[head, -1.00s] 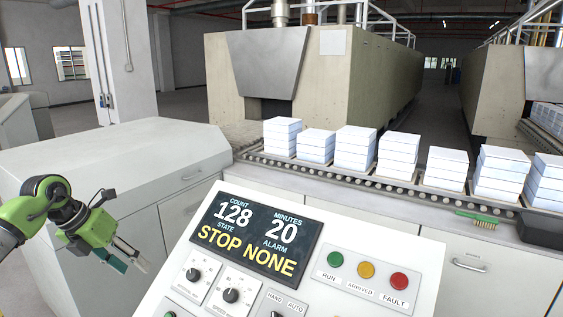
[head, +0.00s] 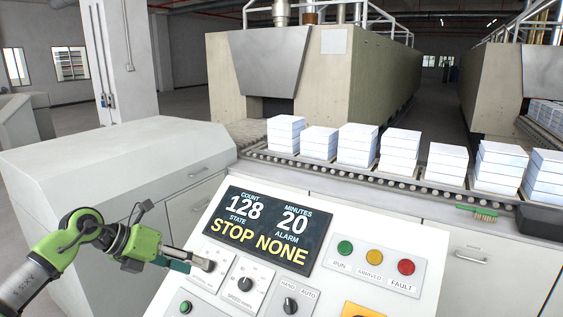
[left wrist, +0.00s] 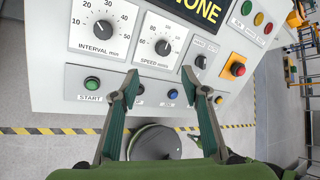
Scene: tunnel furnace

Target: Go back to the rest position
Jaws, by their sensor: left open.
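My left gripper (head: 200,262) is open and empty at the left part of the sloped control panel (head: 323,282). In the head view its fingertips overlap the interval knob; I cannot tell from there whether they touch it. In the left wrist view the left gripper (left wrist: 159,86) has its two fingers spread wide with nothing between them. The interval knob (left wrist: 104,29) and speed knob (left wrist: 163,47) lie beyond the fingertips. The green start button (left wrist: 92,82) is just left of the left finger. My right gripper is not in view.
The display (head: 268,230) reads STOP, NONE, 128 and 20. A red-topped emergency button (left wrist: 237,69) sits on the panel's right. Behind, a roller conveyor (head: 355,173) carries several white stacks (head: 400,150). A green brush (head: 477,212) lies on the ledge. A white cabinet (head: 110,155) stands left.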

